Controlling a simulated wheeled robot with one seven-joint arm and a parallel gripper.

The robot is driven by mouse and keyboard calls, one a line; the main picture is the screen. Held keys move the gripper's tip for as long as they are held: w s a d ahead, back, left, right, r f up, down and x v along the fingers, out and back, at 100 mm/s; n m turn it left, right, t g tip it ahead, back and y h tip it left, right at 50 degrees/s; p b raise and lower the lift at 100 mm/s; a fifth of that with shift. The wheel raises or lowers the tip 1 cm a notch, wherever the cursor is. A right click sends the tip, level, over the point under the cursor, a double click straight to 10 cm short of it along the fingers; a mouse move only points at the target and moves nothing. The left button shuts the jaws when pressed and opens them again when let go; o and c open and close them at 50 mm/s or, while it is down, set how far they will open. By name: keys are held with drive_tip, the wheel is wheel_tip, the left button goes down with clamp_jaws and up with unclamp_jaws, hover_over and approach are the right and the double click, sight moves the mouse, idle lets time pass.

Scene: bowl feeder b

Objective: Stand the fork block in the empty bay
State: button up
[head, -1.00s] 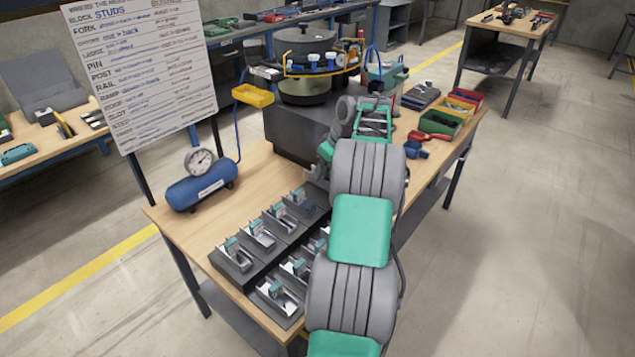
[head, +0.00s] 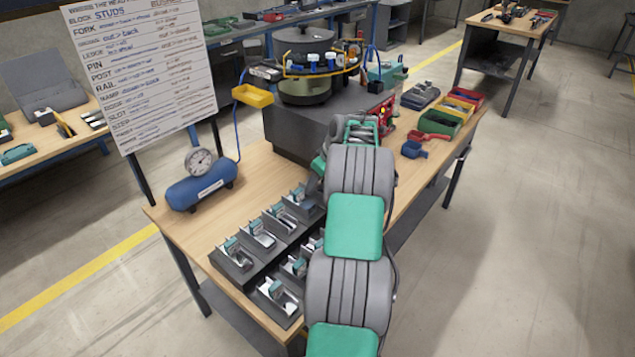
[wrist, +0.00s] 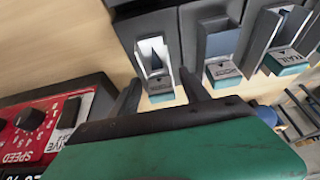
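My gripper (wrist: 160,92) shows at the bottom of the wrist view with its two dark fingers apart and nothing clearly held between them. Beyond the fingertips is a dark fixture bay (wrist: 130,32) with a silvery piece (wrist: 152,56) and a teal tab at its front. I cannot tell which piece is the fork block or which bay is empty.
A bowl feeder (head: 305,90) stands at the back, with a red control box (head: 381,119) beside it, also in the wrist view (wrist: 40,128). A blue air tank (head: 200,188) stands at left. Colored bins (head: 440,122) sit at back right. Bare tabletop lies left of the bays.

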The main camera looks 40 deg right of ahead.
drive_tip(key=shift+o, duration=0.2)
drive_tip(key=shift+r, duration=0.35)
drive_tip(key=v, duration=1.2)
drive_tip(key=w+a+r, duration=0.1)
drive_tip(key=a+r, duration=0.1)
drive_tip(key=a, duration=1.3)
drive_tip(key=w+a+r, duration=0.1)
drive_tip(key=a+r, duration=0.2)
drive_tip(key=a, duration=1.2)
drive_tip(key=s+a+f, duration=0.3)
drive_tip(key=s+a, duration=0.5)
drive_tip(key=s+a+f+m+g, duration=0.1)
drive_tip(key=s+a+f, duration=0.2)
drive_tip(key=s+a, duration=0.5)
drive_tip(key=shift+s+f, duration=0.15)
drive_tip(key=shift+f, duration=0.25)
